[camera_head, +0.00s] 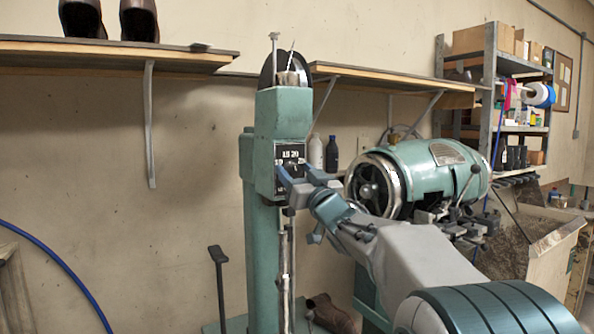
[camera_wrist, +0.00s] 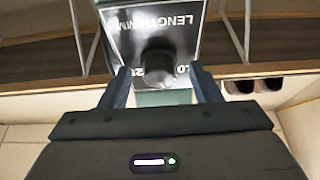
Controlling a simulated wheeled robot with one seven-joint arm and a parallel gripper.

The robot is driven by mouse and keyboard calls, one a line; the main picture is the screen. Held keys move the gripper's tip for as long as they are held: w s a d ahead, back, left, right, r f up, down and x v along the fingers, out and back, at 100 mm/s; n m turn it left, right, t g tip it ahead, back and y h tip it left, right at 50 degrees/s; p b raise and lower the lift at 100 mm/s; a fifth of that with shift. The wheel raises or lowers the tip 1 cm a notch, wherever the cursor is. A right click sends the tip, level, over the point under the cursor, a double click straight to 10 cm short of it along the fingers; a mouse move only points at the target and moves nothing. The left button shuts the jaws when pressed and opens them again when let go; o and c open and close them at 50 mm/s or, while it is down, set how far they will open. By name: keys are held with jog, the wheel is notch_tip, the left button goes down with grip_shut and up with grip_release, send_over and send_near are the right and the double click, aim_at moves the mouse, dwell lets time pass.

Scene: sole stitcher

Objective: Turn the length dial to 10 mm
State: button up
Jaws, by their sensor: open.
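The length dial is a dark knob (camera_wrist: 158,60) on a black plate (camera_wrist: 185,22) lettered "LENGTH MM", upside down in the wrist view. In the head view the plate (camera_head: 290,151) is on the front of the green sole stitcher (camera_head: 283,115), with partly legible white numbers that include 20. My gripper (camera_head: 288,183) is at the plate's lower part. In the wrist view my gripper (camera_wrist: 160,74) is open, with one finger on each side of the knob. I cannot tell whether the fingers touch it. The dial's pointer and exact setting cannot be read.
A green machine drum (camera_head: 435,165) with a round wheel stands right of the stitcher, close to my arm. Wall shelves (camera_head: 110,52) carry boots. A lever (camera_head: 217,265) stands at lower left.

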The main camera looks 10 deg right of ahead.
jog(key=c, duration=1)
jog(key=shift+n, duration=0.4)
jog(key=n+g+y+b, duration=0.1)
jog(key=n+y, duration=0.1)
jog(key=n, duration=0.2)
jog(key=shift+n, duration=0.4)
jog(key=shift+d+n+g+y, duration=0.1)
jog(key=shift+n+g+y, duration=0.55)
jog(key=shift+n, duration=0.75)
jog(key=shift+n+g+y, duration=0.55)
jog(key=shift+n+y, duration=0.1)
jog(key=shift+n, duration=0.75)
